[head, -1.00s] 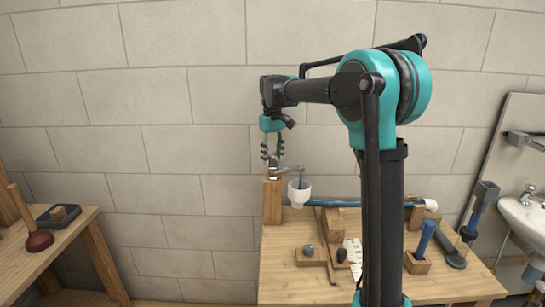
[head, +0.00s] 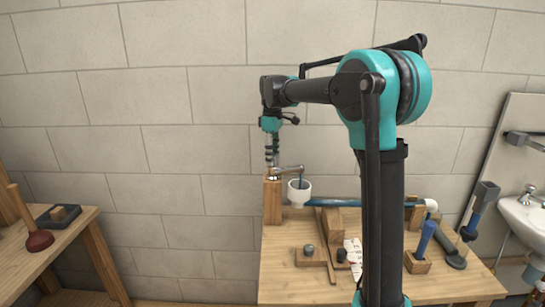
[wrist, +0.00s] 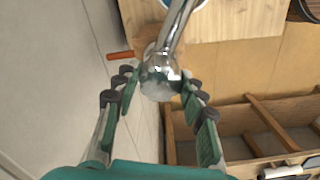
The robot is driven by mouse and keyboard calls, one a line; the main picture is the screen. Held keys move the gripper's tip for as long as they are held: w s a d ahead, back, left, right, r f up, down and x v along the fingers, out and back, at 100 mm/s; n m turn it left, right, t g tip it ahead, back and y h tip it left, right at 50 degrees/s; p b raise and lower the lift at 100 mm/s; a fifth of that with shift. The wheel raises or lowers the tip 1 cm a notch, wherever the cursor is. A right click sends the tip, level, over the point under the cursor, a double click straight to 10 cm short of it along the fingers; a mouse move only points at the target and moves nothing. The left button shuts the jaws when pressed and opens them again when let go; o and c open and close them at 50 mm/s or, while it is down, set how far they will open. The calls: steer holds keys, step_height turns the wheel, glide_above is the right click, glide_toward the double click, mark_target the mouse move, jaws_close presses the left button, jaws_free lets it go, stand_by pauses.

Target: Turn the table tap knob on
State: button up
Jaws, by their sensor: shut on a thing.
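The table tap (head: 288,169) is chrome and stands on top of a wooden post (head: 272,203) at the table's left back corner. Its spout reaches right, over a white cup-shaped drain (head: 299,194). In the wrist view the chrome tap knob (wrist: 160,88) sits between my two fingers, with the spout running up and away. My gripper (head: 271,164) points down over the tap and is shut on the knob; it also shows in the wrist view (wrist: 158,82). A short orange-red bar (wrist: 121,55) sticks out left of the tap in the wrist view.
A blue pipe (head: 360,204) runs right from the drain along the table's back. Wooden blocks, a blue-handled tool (head: 425,238) and other parts lie on the workbench (head: 290,285). A plunger (head: 38,240) stands on the left bench. A sink (head: 525,215) is at far right.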

stand_by(0.3)
steer(key=o, duration=1.2)
steer(key=shift+c, duration=0.2)
step_height(320, 180, up, 12)
